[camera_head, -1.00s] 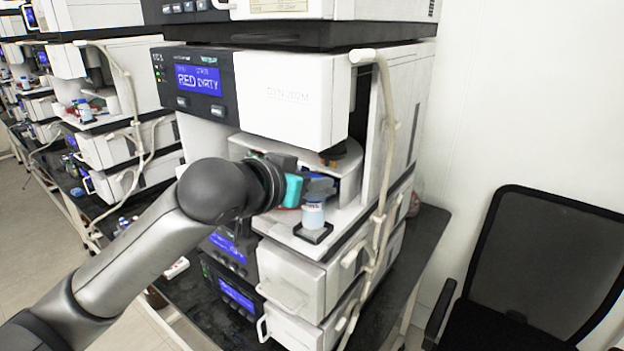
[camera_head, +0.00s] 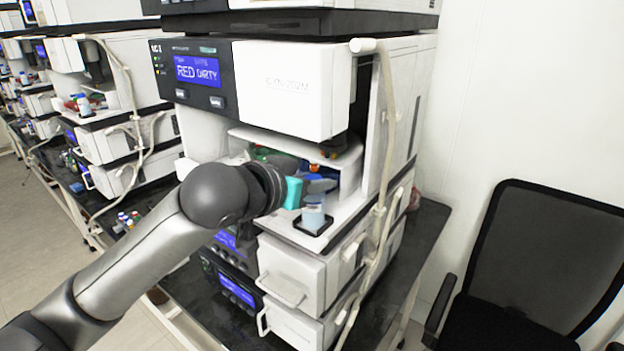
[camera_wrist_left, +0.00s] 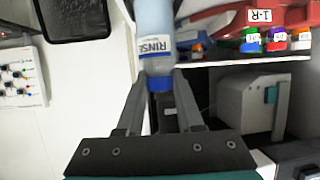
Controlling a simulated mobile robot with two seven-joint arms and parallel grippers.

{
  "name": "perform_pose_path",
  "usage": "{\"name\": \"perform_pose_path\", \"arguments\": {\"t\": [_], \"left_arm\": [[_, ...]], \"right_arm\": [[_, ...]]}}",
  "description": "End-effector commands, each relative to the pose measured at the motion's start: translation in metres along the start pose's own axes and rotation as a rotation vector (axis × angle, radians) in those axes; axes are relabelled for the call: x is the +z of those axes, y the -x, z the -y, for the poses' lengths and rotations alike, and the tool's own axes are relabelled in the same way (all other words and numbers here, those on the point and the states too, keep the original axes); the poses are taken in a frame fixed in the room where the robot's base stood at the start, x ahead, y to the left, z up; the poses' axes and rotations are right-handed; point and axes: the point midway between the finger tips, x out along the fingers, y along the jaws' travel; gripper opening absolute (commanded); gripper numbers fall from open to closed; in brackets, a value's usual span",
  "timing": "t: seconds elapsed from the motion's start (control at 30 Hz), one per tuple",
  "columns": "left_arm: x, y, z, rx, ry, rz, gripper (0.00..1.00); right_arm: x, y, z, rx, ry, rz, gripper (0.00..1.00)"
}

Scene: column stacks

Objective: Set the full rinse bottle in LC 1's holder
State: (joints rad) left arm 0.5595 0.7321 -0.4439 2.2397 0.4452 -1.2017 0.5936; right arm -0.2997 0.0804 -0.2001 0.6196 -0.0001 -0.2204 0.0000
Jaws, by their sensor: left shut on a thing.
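My left gripper (camera_head: 310,184) is shut on the rinse bottle (camera_head: 313,214), a pale, translucent bottle with light-blue contents. In the left wrist view the fingers (camera_wrist_left: 160,84) grip its blue cap (camera_wrist_left: 159,83), and the label on the bottle (camera_wrist_left: 154,35) reads RINSE. In the head view the bottle is upright at the black square holder (camera_head: 311,228) on the white ledge of the front unit, LC 1 (camera_head: 290,88). Its base is within or just over the holder; I cannot tell whether it rests on the bottom. My right gripper is not in view.
A red rack marked 1-R (camera_wrist_left: 262,16) with several coloured caps sits close to the bottle. A pale hose (camera_head: 388,140) runs down the unit's right corner. A black chair (camera_head: 545,260) stands at the right.

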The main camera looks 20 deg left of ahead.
Motion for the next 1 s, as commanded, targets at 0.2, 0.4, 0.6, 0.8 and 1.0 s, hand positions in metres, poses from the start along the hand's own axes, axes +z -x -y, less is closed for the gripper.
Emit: {"name": "perform_pose_path", "arguments": {"t": [0.2,0.4,0.6,0.8,1.0], "left_arm": [[-0.0006,0.0001,-0.0001,0.000,0.000,-0.002,0.02],[-0.0007,0.0002,-0.0001,0.001,0.000,-0.002,0.39],[-0.0006,0.0001,-0.0002,0.001,0.000,-0.001,0.61],[-0.0005,0.0001,-0.0002,0.001,0.000,-0.001,0.71],[-0.0014,0.0000,0.0003,0.001,0.000,0.001,0.71]], "right_arm": [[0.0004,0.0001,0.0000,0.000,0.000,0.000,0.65],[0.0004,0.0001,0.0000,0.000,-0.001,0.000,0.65],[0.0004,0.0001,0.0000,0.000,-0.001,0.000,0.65],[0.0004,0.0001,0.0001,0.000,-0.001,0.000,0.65],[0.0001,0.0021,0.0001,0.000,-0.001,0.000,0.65]]}}
